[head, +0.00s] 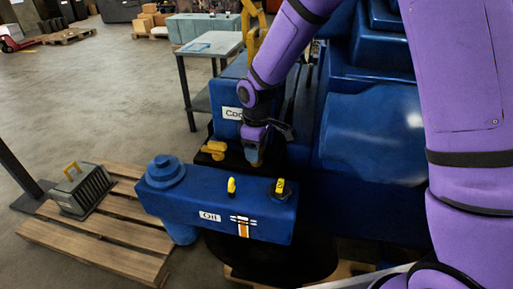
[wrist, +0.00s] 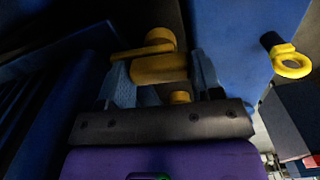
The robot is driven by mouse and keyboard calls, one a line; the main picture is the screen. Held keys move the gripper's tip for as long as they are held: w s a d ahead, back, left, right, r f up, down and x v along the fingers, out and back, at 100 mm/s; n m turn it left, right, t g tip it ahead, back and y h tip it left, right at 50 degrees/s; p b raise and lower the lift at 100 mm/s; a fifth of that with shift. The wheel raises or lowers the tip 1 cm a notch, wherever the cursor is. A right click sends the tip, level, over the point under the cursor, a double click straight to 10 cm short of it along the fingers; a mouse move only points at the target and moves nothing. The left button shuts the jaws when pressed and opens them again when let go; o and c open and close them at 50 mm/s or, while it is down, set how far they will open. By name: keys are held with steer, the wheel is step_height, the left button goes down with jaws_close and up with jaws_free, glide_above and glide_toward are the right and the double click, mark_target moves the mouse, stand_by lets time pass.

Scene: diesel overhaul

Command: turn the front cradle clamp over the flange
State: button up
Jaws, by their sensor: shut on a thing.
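A yellow clamp (wrist: 158,68) sits between the two grey-blue fingers of my gripper (wrist: 162,78) in the wrist view. My gripper is shut on it. A bar of the clamp points left, and its round top shows above. In the head view my gripper (head: 253,157) is low between the blue cooler housing and the blue oil module. A yellow clamp part (head: 214,149) shows just left of the fingers, on a dark ledge. I cannot tell whether this is the held clamp. The flange under the clamp is too dark to make out.
The oil module (head: 165,200) stands in front, with yellow handles on top. The cooler housing (head: 228,96) is behind, and the large blue engine body (head: 372,140) is close on the right. A yellow ring (wrist: 291,62) sticks out at right in the wrist view. A pallet (head: 95,245) lies left.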

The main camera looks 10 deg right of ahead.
steer(key=shift+n, duration=0.5)
steer(key=o, duration=0.9)
steer(key=shift+r, duration=0.1)
step_height(320, 180, up, 11)
steer(key=shift+f, duration=0.2)
steer(key=shift+s, duration=0.1)
